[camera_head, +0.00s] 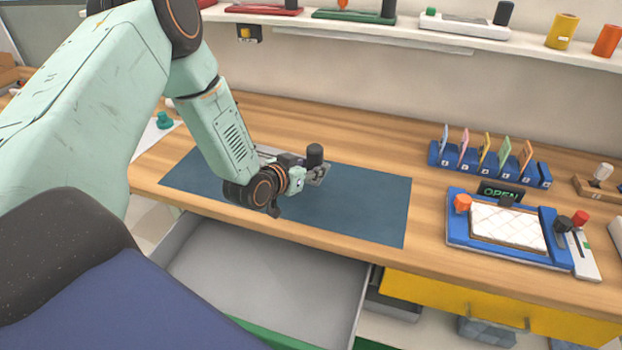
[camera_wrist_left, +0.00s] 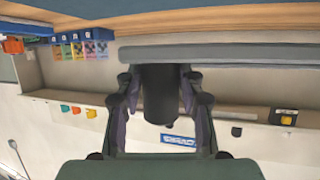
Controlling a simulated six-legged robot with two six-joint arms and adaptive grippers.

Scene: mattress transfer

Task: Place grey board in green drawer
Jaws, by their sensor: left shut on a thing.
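The grey board (camera_wrist_left: 240,56) is a flat bar with an upright black knob (camera_head: 315,154). The knob also shows between the fingers in the left wrist view (camera_wrist_left: 158,95). My left gripper (camera_head: 303,172) is shut on this knob, above the dark blue mat on the bench; my arm and gripper hide much of the board in the head view. I cannot tell whether the board touches the mat. The green drawer stands open below the bench's front edge, with a grey inside (camera_head: 265,275) that looks empty and a green front (camera_head: 262,336). My right gripper is not in view.
The blue mat (camera_head: 370,205) is bare to the right of the gripper. A blue card rack (camera_head: 490,168) and a blue tray fixture (camera_head: 455,235) stand at right. A yellow drawer front (camera_head: 450,300) is beside the open drawer. A shelf (camera_head: 400,30) runs along the wall.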

